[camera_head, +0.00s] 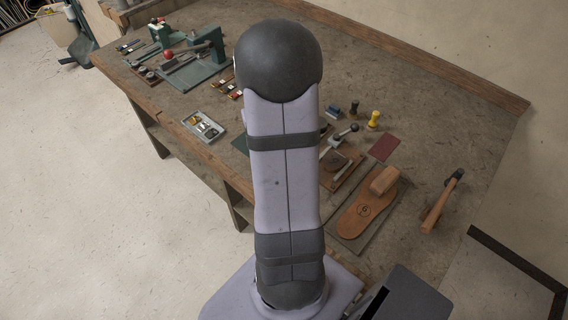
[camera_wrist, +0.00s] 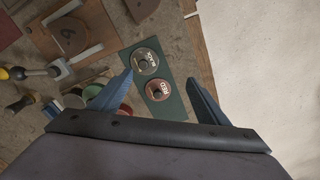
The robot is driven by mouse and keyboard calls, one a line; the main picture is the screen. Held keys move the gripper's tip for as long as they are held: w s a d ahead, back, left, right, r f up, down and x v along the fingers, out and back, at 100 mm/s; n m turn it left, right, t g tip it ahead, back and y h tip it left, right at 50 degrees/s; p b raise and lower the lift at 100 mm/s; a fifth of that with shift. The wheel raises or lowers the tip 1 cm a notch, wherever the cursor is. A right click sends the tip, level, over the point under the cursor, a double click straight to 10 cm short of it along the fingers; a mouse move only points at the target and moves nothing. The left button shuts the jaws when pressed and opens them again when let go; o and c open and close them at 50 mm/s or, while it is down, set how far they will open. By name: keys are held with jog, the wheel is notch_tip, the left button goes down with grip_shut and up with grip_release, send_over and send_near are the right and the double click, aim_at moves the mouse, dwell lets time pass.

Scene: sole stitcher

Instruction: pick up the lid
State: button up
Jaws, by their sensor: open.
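Two round lid-like discs lie on a dark green mat (camera_wrist: 172,104) in the wrist view. One is a dark disc (camera_wrist: 139,54) with pale lettering and a dark centre; the other is a copper-brown disc (camera_wrist: 152,93) with pale lettering and a dark centre. I cannot tell which one is the lid meant. My gripper (camera_wrist: 159,76) is open and empty, its two blue fingers spread on either side of the discs. Round containers (camera_wrist: 92,91) show left of the left finger, which partly hides them. In the head view my arm hides the gripper and the discs.
The bench (camera_head: 440,120) holds a wooden sole board (camera_head: 358,218), a hammer (camera_head: 440,202), a red-brown sheet (camera_head: 384,147), a small tray (camera_head: 204,127) and a green stitching machine (camera_head: 190,62). The bench edge (camera_wrist: 196,50) runs close to the right of the mat.

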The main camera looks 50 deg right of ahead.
jog(key=shift+s+d+m, duration=0.15)
jog(key=shift+s+d, duration=0.2)
jog(key=shift+d, duration=0.3)
jog(key=shift+s+d+m, duration=0.15)
jog(key=shift+s+d, duration=0.2)
jog(key=shift+d, duration=0.25)
jog(key=shift+f+p, duration=0.3)
jog(key=shift+f, duration=0.7)
jog(key=shift+s+f+p, duration=0.2)
jog(key=shift+f+p, duration=0.25)
jog(key=shift+f, duration=0.1)
jog(key=shift+s+d+f+p, duration=0.15)
jog(key=shift+f+p, duration=0.5)
jog(key=shift+f, duration=1.45)
jog(key=c, duration=1.1)
